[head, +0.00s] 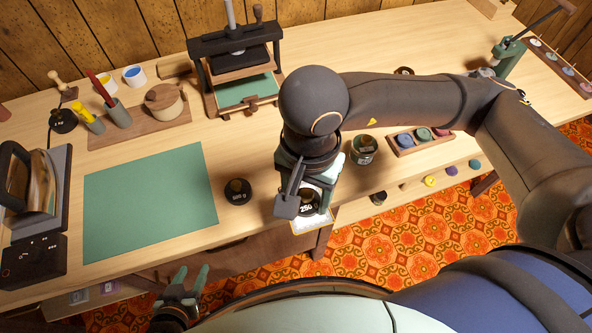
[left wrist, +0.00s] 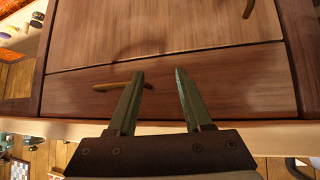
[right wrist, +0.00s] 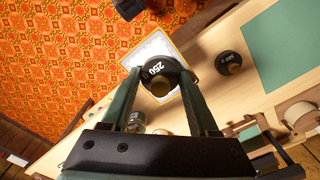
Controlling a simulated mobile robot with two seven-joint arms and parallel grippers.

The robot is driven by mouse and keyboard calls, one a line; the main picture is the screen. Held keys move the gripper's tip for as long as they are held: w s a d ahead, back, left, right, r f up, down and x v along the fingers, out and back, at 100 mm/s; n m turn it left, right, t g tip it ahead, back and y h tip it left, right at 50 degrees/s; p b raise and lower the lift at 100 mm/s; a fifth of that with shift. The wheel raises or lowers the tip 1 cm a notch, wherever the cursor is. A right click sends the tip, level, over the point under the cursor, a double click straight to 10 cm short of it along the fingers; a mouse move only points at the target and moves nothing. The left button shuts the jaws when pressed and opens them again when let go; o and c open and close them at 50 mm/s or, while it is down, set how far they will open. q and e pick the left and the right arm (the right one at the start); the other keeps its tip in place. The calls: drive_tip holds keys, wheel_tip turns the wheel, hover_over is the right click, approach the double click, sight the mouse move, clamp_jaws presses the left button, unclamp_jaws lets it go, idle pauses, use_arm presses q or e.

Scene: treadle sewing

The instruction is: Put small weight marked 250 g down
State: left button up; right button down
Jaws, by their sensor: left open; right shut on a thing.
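The small black weight marked 250 (head: 309,208) has a brass-coloured knob and is at the table's front edge. In the right wrist view the weight (right wrist: 155,72) is upright between the fingers of my right gripper (right wrist: 157,80), which is shut on it.
Another black weight (head: 238,191) stands left of the tray, near a green mat (head: 150,200). A glass jar (head: 363,150) and a rack of coloured discs (head: 420,138) are to the right. A press (head: 235,60) stands behind.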

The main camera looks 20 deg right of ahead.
drive_tip(key=w+f, duration=0.3)
drive_tip(key=w, duration=0.1)
drive_tip(key=w+d+f, duration=0.1)
drive_tip(key=w+f, duration=0.2)
drive_tip(key=w, duration=0.2)
drive_tip(key=w+d+f+p, duration=0.1)
drive_tip(key=w+f, duration=0.2)
drive_tip(key=w, duration=0.1)
drive_tip(key=shift+w+d+f, duration=0.15)
drive_tip(key=shift+d+f, duration=0.05)
drive_tip(key=shift+f, duration=0.05)
wheel_tip(320, 180, down, 3)
drive_tip(key=shift+w+f+p, duration=0.15)
drive_tip(key=shift+f+p, duration=0.05)
drive_tip(key=shift+p, duration=0.25)
drive_tip(key=shift+f, duration=0.1)
drive_tip(key=shift+f+b, duration=0.5)
drive_tip(key=shift+b, duration=0.3)
drive_tip(key=shift+c, duration=0.8)
unclamp_jaws()
drive_tip(key=shift+d, duration=0.1)
